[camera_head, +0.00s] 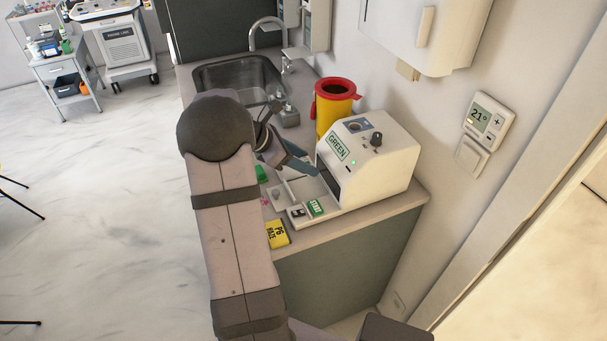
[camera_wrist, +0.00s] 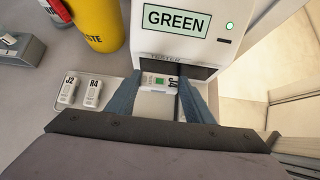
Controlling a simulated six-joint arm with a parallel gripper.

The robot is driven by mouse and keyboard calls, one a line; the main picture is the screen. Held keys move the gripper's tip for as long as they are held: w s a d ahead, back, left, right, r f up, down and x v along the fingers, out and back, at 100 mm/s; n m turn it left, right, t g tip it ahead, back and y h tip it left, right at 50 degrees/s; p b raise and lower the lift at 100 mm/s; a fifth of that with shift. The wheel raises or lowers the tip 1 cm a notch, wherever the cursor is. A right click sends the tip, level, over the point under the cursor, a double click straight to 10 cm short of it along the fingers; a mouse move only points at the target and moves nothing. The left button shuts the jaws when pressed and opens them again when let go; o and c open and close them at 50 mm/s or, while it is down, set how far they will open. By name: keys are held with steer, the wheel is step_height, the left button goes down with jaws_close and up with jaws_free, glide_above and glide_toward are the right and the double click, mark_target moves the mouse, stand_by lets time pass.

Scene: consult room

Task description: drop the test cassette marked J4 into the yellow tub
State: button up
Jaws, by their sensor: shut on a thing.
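The test cassette marked J4 (camera_wrist: 158,80), pale with a small green window, sits between my fingertips in the wrist view. My gripper (camera_wrist: 159,88) is shut on it, at the dark opening in the front of the white machine labelled GREEN (camera_wrist: 190,50). I cannot tell whether the cassette's far end is inside the opening. In the head view, my gripper (camera_head: 285,157) is beside the machine (camera_head: 385,160), and my arm hides the cassette. The yellow tub (camera_head: 334,112) with a red rim stands behind the machine; it also shows in the wrist view (camera_wrist: 98,25), up and left of my gripper.
Cassettes J2 (camera_wrist: 68,90) and R4 (camera_wrist: 94,92) lie on a light tray left of my gripper. A yellow card (camera_head: 277,234) lies near the counter's edge. A sink (camera_head: 235,75) is behind.

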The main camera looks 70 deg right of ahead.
steer(key=shift+r, duration=0.9)
